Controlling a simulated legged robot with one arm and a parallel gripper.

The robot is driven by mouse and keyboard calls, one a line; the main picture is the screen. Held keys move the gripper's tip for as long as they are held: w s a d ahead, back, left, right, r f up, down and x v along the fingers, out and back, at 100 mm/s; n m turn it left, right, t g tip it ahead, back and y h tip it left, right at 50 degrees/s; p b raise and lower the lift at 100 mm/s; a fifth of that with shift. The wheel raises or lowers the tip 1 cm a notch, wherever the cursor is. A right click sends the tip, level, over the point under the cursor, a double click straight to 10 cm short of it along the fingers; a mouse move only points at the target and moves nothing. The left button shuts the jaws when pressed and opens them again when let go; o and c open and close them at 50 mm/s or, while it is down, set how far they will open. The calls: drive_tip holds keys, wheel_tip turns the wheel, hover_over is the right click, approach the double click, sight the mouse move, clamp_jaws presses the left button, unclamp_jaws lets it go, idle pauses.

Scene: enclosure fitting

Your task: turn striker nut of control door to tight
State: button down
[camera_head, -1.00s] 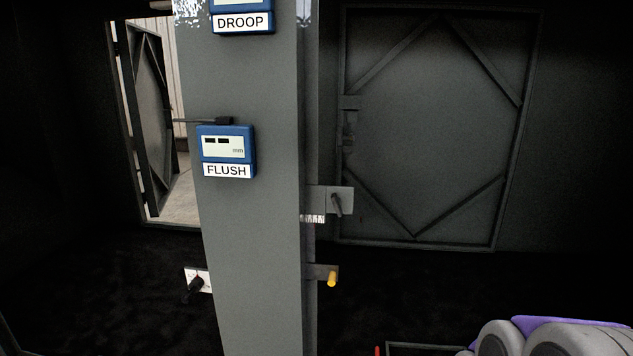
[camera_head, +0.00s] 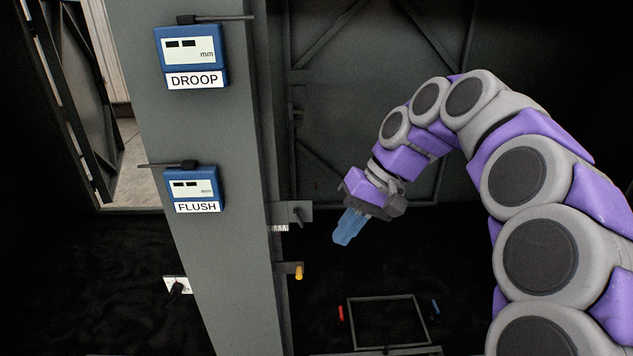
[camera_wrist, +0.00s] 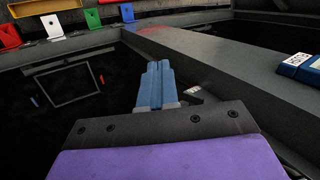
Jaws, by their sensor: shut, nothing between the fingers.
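A grey post (camera_head: 210,130) stands left of centre in the head view. On its right side is a bracket with a dark lever-like part (camera_head: 297,213) and a small white scale (camera_head: 279,228) below it. Lower down is a bracket with a yellow knob (camera_head: 298,272). A white plate with a black knob (camera_head: 176,287) is on the post's lower left. I cannot tell which part is the striker nut. My gripper (camera_head: 343,238), with blue fingers, is shut and empty, right of the brackets and apart from them. The fingers also show in the wrist view (camera_wrist: 159,66).
Blue gauges DROOP (camera_head: 191,57) and FLUSH (camera_head: 193,189) are on the post. A door (camera_head: 75,90) stands open at left; a dark braced panel (camera_head: 385,90) is behind my arm. A rectangular frame (camera_head: 351,322) lies low, beside a red handle (camera_head: 341,313) and blue handle (camera_head: 435,307).

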drive_tip(key=w+d+r+m+y+p, duration=0.1)
drive_tip(key=w+d+r+p, duration=0.2)
drive_tip(key=w+r+p, duration=0.45)
drive_tip(key=b, duration=0.1)
approach(303, 223)
drive_tip(key=d+x, duration=0.1)
drive_tip(key=x, duration=0.4)
drive_tip(key=shift+s+a+f+t, duration=0.15)
drive_tip(key=shift+a+t, duration=0.1)
drive_tip(key=shift+a, duration=0.15)
drive_tip(key=shift+a+f+t, duration=0.2)
drive_tip(key=shift+a+t, duration=0.05)
drive_tip(key=shift+a, duration=0.15)
